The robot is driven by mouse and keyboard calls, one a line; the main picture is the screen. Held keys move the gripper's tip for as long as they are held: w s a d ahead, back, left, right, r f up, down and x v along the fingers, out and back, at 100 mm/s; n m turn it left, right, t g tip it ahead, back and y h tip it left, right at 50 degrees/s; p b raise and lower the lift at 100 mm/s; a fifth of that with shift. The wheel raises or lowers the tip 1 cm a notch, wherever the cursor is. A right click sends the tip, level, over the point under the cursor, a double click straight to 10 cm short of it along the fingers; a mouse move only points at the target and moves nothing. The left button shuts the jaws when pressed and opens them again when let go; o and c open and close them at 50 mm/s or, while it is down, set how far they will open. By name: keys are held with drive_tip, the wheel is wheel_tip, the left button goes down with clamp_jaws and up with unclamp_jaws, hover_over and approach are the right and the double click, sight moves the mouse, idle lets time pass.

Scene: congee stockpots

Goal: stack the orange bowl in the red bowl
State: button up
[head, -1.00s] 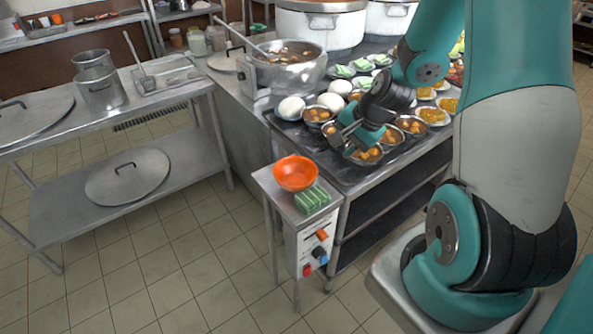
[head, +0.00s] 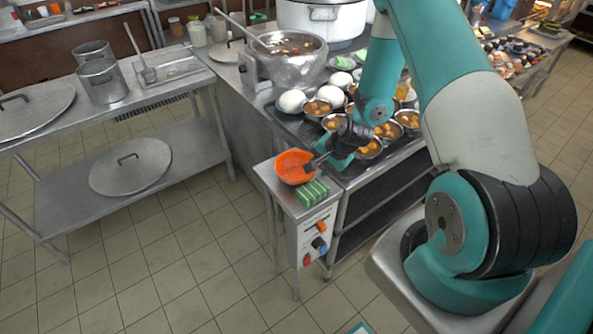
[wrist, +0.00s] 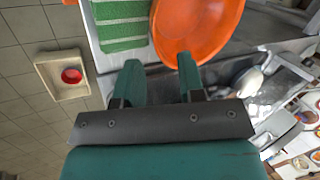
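The orange bowl (head: 290,168) sits upright on the small metal side table, its right side partly covered by my gripper (head: 314,164) in the head view. In the wrist view the orange bowl (wrist: 208,28) fills the top middle. My gripper (wrist: 160,68) is open there; its right finger overlaps the bowl's near rim, and its left finger is outside the bowl. I cannot tell whether they touch.
A green striped cloth (head: 312,192) lies beside the orange bowl on the side table (head: 268,173). The counter behind holds white bowls (head: 291,101), several filled metal bowls and a stockpot (head: 285,70). Tiled floor (head: 190,270) lies open at the front left.

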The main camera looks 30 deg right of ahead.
sight(315, 179)
drive_tip(key=shift+p+x, duration=0.55)
drive_tip(key=shift+x, duration=1.35)
drive_tip(key=shift+d, duration=0.1)
clamp_jaws()
drive_tip(key=shift+r, duration=0.1)
